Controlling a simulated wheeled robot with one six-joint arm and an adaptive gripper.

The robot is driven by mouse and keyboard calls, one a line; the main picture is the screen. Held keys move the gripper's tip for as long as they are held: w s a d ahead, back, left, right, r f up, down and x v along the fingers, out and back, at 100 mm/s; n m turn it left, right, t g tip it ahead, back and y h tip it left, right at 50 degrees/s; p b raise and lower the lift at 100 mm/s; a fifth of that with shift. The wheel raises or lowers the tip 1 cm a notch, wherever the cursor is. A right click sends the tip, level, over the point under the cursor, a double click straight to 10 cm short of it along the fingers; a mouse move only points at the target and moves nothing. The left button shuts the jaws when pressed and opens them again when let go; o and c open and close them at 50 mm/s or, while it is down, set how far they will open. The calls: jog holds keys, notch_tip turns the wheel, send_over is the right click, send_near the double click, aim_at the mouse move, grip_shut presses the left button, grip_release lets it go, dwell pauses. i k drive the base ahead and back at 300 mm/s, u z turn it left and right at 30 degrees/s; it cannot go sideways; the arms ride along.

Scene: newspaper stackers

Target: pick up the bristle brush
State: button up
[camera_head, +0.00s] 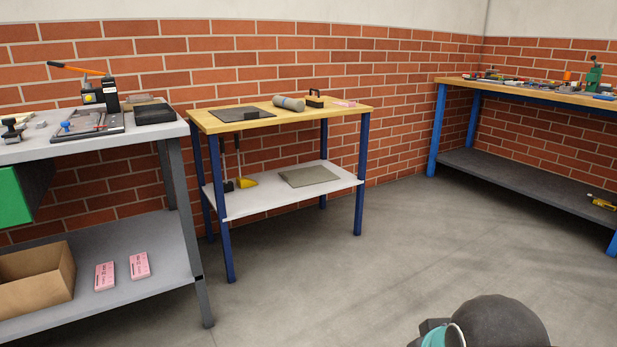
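I cannot pick out the bristle brush with certainty at this size. A small block with a black handle (314,99) stands on the wooden top of the blue-legged table (240,120), near its back edge, and may be a brush. A yellow tool with dark parts (246,180) is on that table's white lower shelf, and its kind is unclear. Part of my own arm, dark with a teal cap, shows at the bottom right. My gripper is not in view.
Beside the handled block are a grey roll (289,103), a dark flat plate (241,114) and a pink item (345,104). A grey bench (150,232) stands left, a cluttered blue-legged workbench (530,92) right. The concrete floor (330,270) between is clear.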

aim_at(317, 102)
jog(key=i, duration=2.1)
